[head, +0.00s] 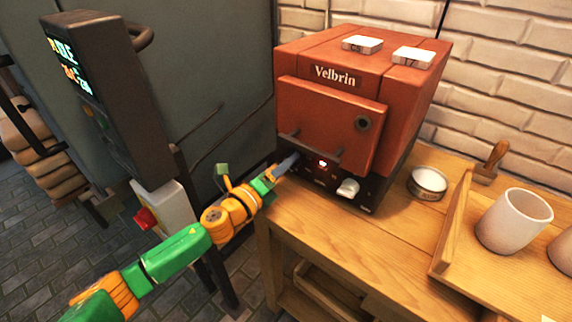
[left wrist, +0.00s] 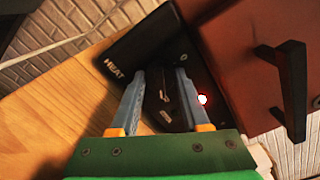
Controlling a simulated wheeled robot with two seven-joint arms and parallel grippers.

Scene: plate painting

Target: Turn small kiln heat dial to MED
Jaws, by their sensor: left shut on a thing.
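The small kiln (head: 330,105) is a red-brown box marked Velbrin, with a black control panel along its lower front. My left gripper (head: 290,163) reaches the left end of that panel. In the left wrist view its two grey fingers (left wrist: 158,95) close around the dark heat dial (left wrist: 154,98), beside the white HEAT label (left wrist: 116,68). The dial is mostly hidden in the head view, and its setting cannot be read. A red light (head: 322,163) glows on the panel; it also shows in the left wrist view (left wrist: 202,99). My right gripper is not in view.
A white knob (head: 348,187) sits on the panel's right part. The kiln door handle (left wrist: 292,90) juts out near my left fingers. A round tin (head: 428,183), a brush (head: 491,160) and a wooden tray (head: 451,225) with cups stand right. A dark machine (head: 110,100) stands left.

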